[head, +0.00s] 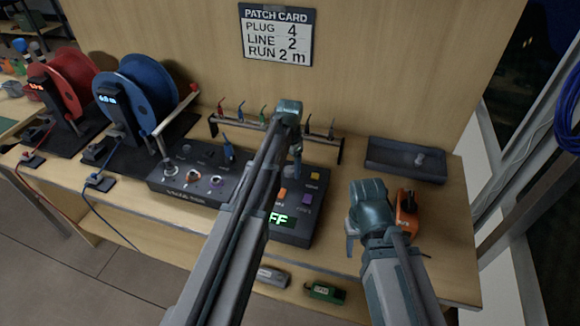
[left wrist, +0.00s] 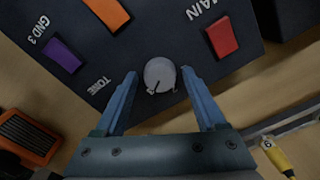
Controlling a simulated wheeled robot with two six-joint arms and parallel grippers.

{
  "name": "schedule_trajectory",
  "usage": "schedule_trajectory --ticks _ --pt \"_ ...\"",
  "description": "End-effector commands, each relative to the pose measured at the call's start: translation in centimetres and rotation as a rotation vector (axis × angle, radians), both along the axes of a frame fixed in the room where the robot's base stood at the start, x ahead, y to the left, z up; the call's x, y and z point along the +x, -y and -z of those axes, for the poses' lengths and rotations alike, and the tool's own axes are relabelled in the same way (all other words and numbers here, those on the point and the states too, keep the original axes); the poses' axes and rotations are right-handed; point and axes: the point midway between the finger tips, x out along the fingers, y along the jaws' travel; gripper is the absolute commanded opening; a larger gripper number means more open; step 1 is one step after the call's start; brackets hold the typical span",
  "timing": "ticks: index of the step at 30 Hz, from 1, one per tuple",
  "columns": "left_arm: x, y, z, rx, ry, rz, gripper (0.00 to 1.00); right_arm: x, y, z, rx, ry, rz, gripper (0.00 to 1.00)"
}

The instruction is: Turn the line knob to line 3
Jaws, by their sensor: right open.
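The dark control box (head: 225,195) stands on the bench and carries several knobs, coloured buttons and a partly hidden green display (head: 281,220). My left gripper (head: 296,168) is over the box's right rear part. In the left wrist view its fingers (left wrist: 158,92) are open on either side of a round grey knob (left wrist: 159,73), with gaps on both sides. No line label shows by this knob; "TONE" and "MAIN" are printed nearby. My arm hides part of the box. My right gripper (head: 350,245) is open and empty at the box's right.
An orange device (head: 407,213) sits close beside my right gripper. A grey tray (head: 405,160) is behind it. A rack (head: 325,143) of coloured plugs stands behind the box. Red (head: 72,85) and blue (head: 150,88) reels stand left. The patch card (head: 277,36) reads line 2.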

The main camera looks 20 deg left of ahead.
Motion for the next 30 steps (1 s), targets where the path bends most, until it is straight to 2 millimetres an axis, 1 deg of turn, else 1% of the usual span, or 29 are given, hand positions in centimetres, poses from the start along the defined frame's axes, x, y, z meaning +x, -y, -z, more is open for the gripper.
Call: schedule_trajectory --ticks 11,16,20,23,30 --pt "0.0 0.0 -0.1 0.0 0.0 -0.001 0.8 0.0 0.0 -0.1 0.0 0.0 0.0 0.5" --pt "0.0 0.0 -0.9 0.0 0.0 -0.001 0.8 0.0 0.0 -0.9 0.0 0.0 0.0 0.5" --pt "0.0 0.0 -2.1 0.0 0.0 -0.002 0.8 0.0 0.0 -2.2 0.0 0.0 0.0 0.5" --pt "0.0 0.0 -3.5 0.0 0.0 -0.002 0.8 0.0 0.0 -3.5 0.0 0.0 0.0 0.5" --pt "0.0 0.0 -7.2 0.0 0.0 -0.001 0.8 0.0 0.0 -7.2 0.0 0.0 0.0 0.5"
